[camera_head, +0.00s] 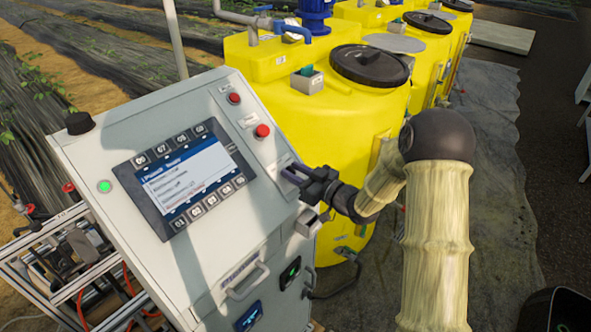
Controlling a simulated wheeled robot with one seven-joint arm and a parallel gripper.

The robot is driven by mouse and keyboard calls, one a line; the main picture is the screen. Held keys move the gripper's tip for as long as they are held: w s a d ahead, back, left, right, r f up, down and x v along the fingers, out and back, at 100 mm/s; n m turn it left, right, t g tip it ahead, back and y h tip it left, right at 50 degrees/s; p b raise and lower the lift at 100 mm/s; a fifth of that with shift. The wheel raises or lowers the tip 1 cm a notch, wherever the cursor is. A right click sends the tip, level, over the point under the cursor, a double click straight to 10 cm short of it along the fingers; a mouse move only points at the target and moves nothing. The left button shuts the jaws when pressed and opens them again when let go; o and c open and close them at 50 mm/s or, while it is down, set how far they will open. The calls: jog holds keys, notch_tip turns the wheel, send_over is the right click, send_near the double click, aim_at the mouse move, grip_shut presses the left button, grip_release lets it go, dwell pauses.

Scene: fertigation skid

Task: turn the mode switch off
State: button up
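The grey control cabinet (110,150) fills the left and middle of the view, with its sloped panel facing up. I cannot pick out the mode switch for certain; my gripper covers part of the panel's right edge. My gripper (291,174) is at that edge, just below and right of the lower red button (262,131). Its dark fingers point left at the panel. I cannot tell whether they touch anything or how far apart they are. A second red button (234,98) sits higher up. A green lit button (104,186) is left of the display (184,177).
A black knob-like piece (78,122) stands on the cabinet's upper left corner. A handle (246,281) projects from the cabinet's lower front. Yellow tanks (279,98) with dark lids stand close behind the arm. A black bin (556,311) is at the lower right.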

jog(key=shift+c, duration=0.2)
grip_shut()
jog(key=shift+d+f+n+g+y+b, duration=0.1)
jog(key=shift+n+g+y+b, duration=0.2)
jog(key=shift+n+b, duration=0.35)
jog(key=n+g+b, duration=0.1)
jog(key=n, duration=0.1)
jog(key=n+g+y+b, duration=0.1)
jog(key=g, duration=0.1)
jog(key=shift+w+f+n, duration=0.1)
jog(key=shift+w+n, duration=0.05)
jog(key=shift+n, duration=0.2)
jog(key=n+g, duration=0.3)
jog(key=n+g+b, duration=0.1)
jog(key=n+g, duration=0.1)
jog(key=n, duration=0.2)
jog(key=shift+w+d+g, duration=0.15)
jog(key=shift+g, duration=0.25)
